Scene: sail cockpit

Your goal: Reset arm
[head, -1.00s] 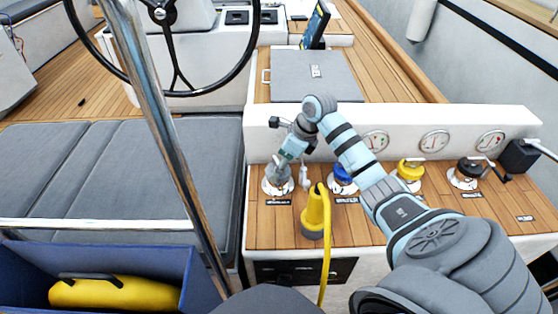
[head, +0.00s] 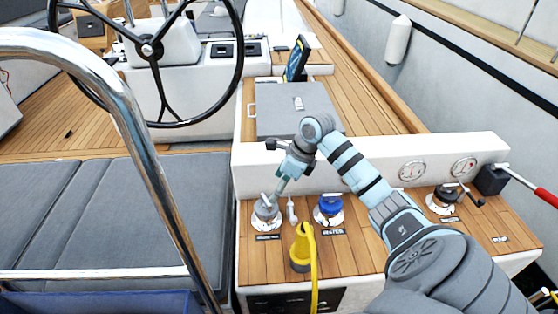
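My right arm comes in from the lower right over the wooden console. Its gripper (head: 283,186) points down just above the grey knob (head: 266,208) at the console's left. A small gap seems to show between them, but I cannot tell if they touch. The fingers are small and partly turned away, so their opening is unclear. My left gripper is out of view.
A blue knob (head: 328,206) and a yellow plug with a cable (head: 302,247) stand close to the gripper. A black-based knob (head: 443,199) and a red-handled lever (head: 546,196) are at the right. A steel rail (head: 140,120) crosses the left foreground. The steering wheel (head: 150,48) is behind.

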